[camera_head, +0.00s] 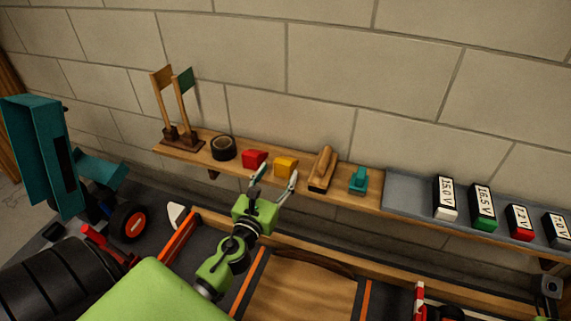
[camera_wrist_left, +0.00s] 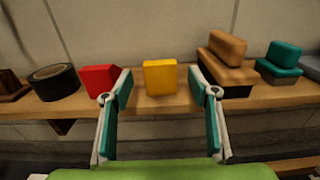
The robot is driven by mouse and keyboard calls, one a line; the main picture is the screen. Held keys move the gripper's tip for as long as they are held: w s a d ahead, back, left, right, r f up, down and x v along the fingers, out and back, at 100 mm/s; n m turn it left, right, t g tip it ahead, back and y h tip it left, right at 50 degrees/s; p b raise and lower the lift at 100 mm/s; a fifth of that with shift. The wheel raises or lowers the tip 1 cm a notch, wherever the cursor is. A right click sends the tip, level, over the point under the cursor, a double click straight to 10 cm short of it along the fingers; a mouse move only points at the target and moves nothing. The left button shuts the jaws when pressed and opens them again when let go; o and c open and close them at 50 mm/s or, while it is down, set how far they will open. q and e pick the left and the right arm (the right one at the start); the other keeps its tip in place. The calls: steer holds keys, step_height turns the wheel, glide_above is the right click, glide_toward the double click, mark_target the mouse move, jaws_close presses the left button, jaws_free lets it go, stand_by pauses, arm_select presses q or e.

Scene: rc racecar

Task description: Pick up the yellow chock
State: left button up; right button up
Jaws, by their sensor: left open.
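The yellow chock (camera_head: 286,167) sits on the wooden wall shelf (camera_head: 352,192), just right of the red chock (camera_head: 254,159). My left gripper (camera_head: 276,180) is open and empty in front of the shelf, its fingers pointing toward the yellow chock. In the left wrist view the yellow chock (camera_wrist_left: 160,77) shows between and beyond the two open fingertips (camera_wrist_left: 160,92), apart from both. The red chock (camera_wrist_left: 99,80) stands left of it, partly behind the left finger. My right gripper does not show.
A black tape roll (camera_head: 223,148) and two small flags (camera_head: 175,100) stand left on the shelf. A wooden-handled brush (camera_head: 322,170) and a teal-topped block (camera_head: 358,180) stand right. Labelled battery packs (camera_head: 483,208) sit farther right. A block wall (camera_head: 320,80) rises behind.

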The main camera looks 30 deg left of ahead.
mark_target(286, 159)
arm_select(q)
steer(key=shift+b+x, duration=0.35)
steer(key=shift+x, duration=3.15)
steer(key=shift+f, duration=0.1)
steer(key=shift+c, duration=0.3)
steer(key=c, duration=1.2)
